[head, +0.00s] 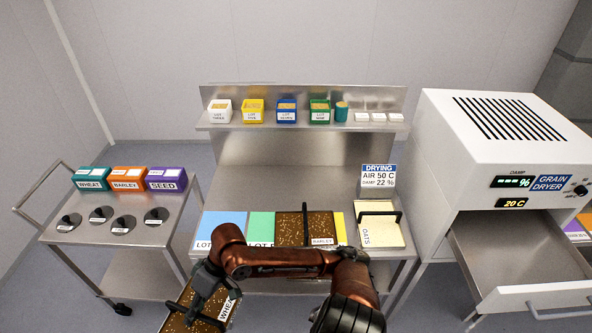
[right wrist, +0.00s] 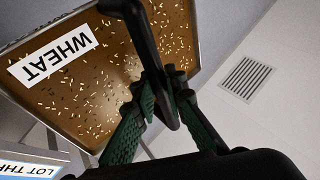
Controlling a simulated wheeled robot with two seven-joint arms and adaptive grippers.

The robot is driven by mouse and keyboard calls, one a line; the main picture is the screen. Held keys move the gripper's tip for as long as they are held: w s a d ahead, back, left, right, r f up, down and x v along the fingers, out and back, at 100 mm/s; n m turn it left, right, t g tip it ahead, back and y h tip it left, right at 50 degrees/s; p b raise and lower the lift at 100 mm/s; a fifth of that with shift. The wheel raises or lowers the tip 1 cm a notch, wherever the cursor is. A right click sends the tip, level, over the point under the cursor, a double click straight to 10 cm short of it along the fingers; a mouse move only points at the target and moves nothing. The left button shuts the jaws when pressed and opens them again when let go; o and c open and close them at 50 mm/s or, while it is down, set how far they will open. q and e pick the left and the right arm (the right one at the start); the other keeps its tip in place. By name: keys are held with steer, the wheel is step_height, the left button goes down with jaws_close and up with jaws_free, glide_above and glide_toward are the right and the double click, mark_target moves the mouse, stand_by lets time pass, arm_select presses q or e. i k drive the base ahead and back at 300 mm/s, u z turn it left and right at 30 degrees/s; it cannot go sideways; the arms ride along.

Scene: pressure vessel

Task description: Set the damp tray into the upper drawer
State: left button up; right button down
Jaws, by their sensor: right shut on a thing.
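My right gripper (head: 203,280) is shut on the black handle of the brown WHEAT tray (head: 196,312), low at the front left of the bench. In the right wrist view the fingers (right wrist: 167,85) close on the handle bar, and the grain-flecked WHEAT tray (right wrist: 110,75) hangs tilted in that picture. The open drawer (head: 510,255) of the white grain dryer (head: 500,130) is pulled out at the right and looks empty. Whether another drawer lies below it is hidden. A BARLEY tray (head: 300,222) and a pale OATS tray (head: 380,233) stay on the bench. My left gripper is not in view.
The steel bench (head: 280,185) has a shelf of small lot boxes (head: 285,112). A cart (head: 120,200) with bins and round black-knobbed lids stands at left. My right arm crosses in front of the bench.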

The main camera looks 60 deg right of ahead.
mark_target(513, 250)
steer(key=k, duration=1.8)
steer(key=z, duration=2.35)
